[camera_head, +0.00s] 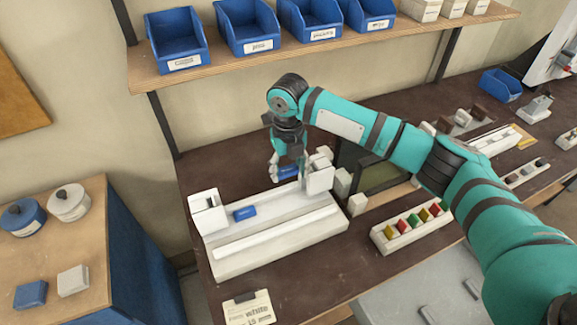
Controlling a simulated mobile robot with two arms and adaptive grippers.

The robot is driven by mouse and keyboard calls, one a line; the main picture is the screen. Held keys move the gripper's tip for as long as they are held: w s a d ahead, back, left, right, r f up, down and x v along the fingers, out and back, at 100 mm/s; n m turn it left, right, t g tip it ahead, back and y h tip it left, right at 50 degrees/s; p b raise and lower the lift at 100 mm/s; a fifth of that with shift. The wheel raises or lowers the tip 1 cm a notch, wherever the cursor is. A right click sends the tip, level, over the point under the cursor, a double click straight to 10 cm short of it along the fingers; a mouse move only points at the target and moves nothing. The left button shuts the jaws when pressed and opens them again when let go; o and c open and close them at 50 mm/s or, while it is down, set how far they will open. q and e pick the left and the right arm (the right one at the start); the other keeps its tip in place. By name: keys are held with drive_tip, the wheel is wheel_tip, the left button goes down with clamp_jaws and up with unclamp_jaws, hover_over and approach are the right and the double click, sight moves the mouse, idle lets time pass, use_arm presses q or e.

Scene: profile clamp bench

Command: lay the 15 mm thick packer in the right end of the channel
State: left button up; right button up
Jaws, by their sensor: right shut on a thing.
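The white clamp fixture (283,243) lies on the dark bench, with a long channel and upright blocks at its left end (208,209) and right end (320,178). A blue packer (245,213) lies in the channel near the left end. My right gripper (287,170) points down over the back of the channel near the right end block. It is shut on another blue packer (289,172), partly hidden by the fingers. I cannot tell whether that packer touches the channel floor. My left gripper is not in view.
A handwritten card (252,307) lies at the bench's front edge. A rack of coloured pieces (412,225) stands right of the fixture. A side cabinet at left holds a blue block (30,294) and a white block (73,280). Blue bins (247,27) line the shelf above.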

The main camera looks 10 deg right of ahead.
sight(288, 202)
drive_tip(key=shift+p, duration=0.8)
idle(1.0)
drive_tip(key=shift+f, duration=0.15)
idle(0.5)
drive_tip(key=shift+f+b, duration=3)
drive_tip(key=shift+f, duration=2.6)
drive_tip(key=o, duration=0.9)
drive_tip(key=shift+c, duration=0.2)
drive_tip(key=shift+d+r, duration=0.1)
